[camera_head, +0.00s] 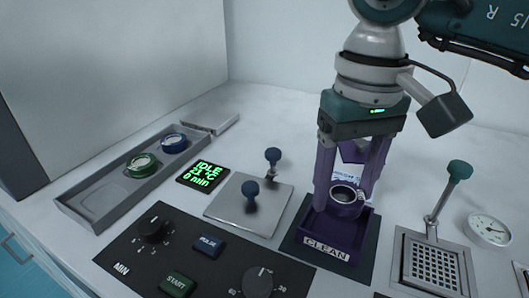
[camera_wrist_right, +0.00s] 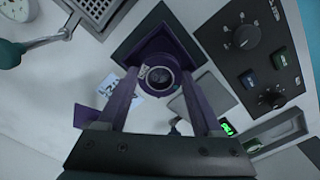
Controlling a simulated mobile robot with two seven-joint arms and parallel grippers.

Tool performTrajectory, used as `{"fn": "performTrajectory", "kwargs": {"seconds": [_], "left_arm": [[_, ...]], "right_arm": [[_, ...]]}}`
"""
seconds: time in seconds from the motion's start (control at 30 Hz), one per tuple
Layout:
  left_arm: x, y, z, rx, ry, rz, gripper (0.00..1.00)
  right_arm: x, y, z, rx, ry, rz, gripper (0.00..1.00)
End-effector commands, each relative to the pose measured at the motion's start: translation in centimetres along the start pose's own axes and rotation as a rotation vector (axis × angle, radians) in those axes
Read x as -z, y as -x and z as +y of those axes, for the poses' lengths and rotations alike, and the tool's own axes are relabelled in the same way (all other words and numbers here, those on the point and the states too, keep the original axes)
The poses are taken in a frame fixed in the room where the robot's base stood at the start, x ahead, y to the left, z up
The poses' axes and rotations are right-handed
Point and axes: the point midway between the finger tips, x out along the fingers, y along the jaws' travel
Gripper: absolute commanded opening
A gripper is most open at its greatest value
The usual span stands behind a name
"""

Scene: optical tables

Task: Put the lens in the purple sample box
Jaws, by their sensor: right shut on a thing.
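My right gripper (camera_head: 345,200) points down and is shut on the lens (camera_head: 347,197), a round dark piece in a purple ring. In the right wrist view the lens (camera_wrist_right: 161,77) sits between the two long purple fingers. The purple sample box (camera_head: 330,246), an open tray marked CLEAN, is directly beneath the lens on a dark mat. The lens is over or inside the box's opening; whether it touches the floor I cannot tell. The fingers and lens hide part of the box. My left gripper is not in view.
A grey tray (camera_head: 101,204) at left holds a green-ringed lens (camera_head: 141,165) and a blue-ringed lens (camera_head: 174,143). A metal plate with blue knobs (camera_head: 233,212) stands left of the box. A perforated plate (camera_head: 433,268) with a teal-knobbed lever is at right. A control panel (camera_head: 205,262) lies in front.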

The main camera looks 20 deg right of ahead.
Motion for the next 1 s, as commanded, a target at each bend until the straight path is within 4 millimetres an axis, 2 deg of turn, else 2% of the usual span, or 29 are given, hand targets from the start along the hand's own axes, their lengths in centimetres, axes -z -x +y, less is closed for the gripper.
{"fn": "performTrajectory", "kwargs": {"seconds": [0.3, 0.73, 0.77, 0.87, 1.0], "left_arm": [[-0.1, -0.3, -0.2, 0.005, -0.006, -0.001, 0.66], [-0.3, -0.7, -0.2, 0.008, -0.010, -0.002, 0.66], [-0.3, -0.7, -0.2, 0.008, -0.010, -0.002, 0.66], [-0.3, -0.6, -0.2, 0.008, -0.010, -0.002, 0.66], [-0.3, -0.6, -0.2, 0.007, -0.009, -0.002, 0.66]], "right_arm": [[-0.1, -4.2, 0.0, -0.001, -0.001, -0.003, 0.10], [0.0, -5.0, 0.1, -0.001, 0.000, 0.001, 0.10], [0.0, -5.0, 0.1, -0.001, 0.000, 0.001, 0.68], [0.0, -4.8, 0.0, -0.001, 0.000, 0.000, 0.80], [0.0, -4.8, 0.0, -0.001, 0.000, 0.000, 0.80]]}}
